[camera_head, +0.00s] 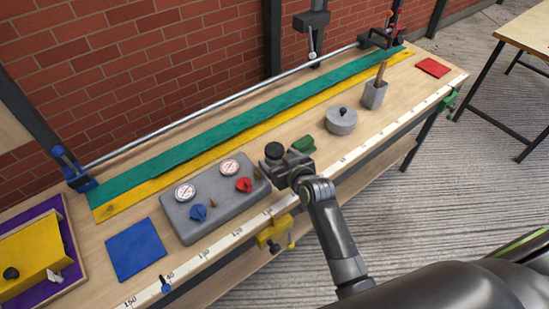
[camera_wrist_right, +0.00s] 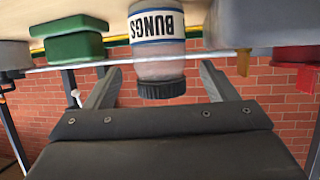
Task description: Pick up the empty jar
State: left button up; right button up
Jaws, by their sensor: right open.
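A jar with a black lid and a white label reading "BUNGS" (camera_wrist_right: 158,25) shows upside down in the right wrist view. Its body looks clear and pinkish; I cannot tell whether anything is inside. In the head view its black lid (camera_head: 273,151) shows just beyond my right gripper (camera_head: 284,166), which hides most of the jar. My right gripper is open. In the wrist view its two fingers stand apart on either side of the jar's lid, with gaps on both sides. My left gripper is not in view.
A grey gauge panel (camera_head: 218,218) with red and blue valves lies left of the jar. A green block (camera_head: 304,145) is close on its right, then a grey round pot (camera_head: 341,121) and a grey holder (camera_head: 374,96). Green and yellow strips run behind.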

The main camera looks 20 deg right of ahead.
jog(key=shift+x, duration=1.95)
jog(key=shift+s, duration=0.1)
jog(key=c, duration=1.1)
